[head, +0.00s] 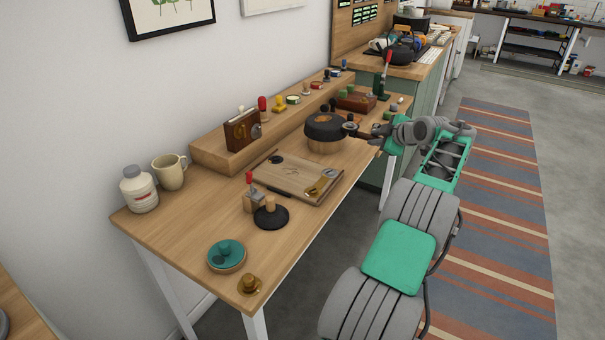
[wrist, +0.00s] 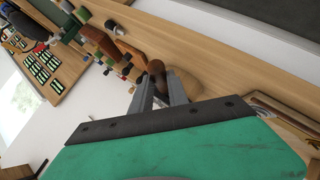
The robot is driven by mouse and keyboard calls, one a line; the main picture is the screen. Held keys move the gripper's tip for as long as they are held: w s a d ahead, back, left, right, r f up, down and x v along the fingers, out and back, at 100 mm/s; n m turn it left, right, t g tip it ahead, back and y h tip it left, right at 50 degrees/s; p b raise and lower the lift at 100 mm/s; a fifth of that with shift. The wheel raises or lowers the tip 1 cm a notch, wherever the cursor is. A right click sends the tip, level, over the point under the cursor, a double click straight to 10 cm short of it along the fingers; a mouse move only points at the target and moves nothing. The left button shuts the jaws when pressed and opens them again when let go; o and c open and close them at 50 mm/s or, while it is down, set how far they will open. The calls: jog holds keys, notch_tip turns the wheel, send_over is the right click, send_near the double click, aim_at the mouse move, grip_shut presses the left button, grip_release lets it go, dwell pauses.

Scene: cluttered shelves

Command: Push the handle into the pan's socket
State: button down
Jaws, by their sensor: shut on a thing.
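The dark round pan (head: 325,126) sits on a round wooden block (head: 322,145) toward the far part of the workbench. My gripper (head: 362,132) reaches in from the right, at the pan's right side. In the wrist view my gripper (wrist: 157,88) is shut on a dark brown piece (wrist: 155,68), which I take to be the handle. A tan rounded shape (wrist: 184,88) is just beyond the fingers there. The handle is mostly covered by the fingers, and the socket cannot be made out. I cannot tell whether the handle touches the pan or is in its socket.
A wooden board (head: 285,178) with a brass tool lies in front of the pan. A brown box (head: 243,130) and several stamps stand on the raised back shelf. A wooden case (head: 356,101) is behind the pan. A mug (head: 170,172) and jar (head: 139,190) stand at left.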

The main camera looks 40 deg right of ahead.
jog(key=shift+w, duration=0.1)
jog(key=c, duration=1.2)
grip_release()
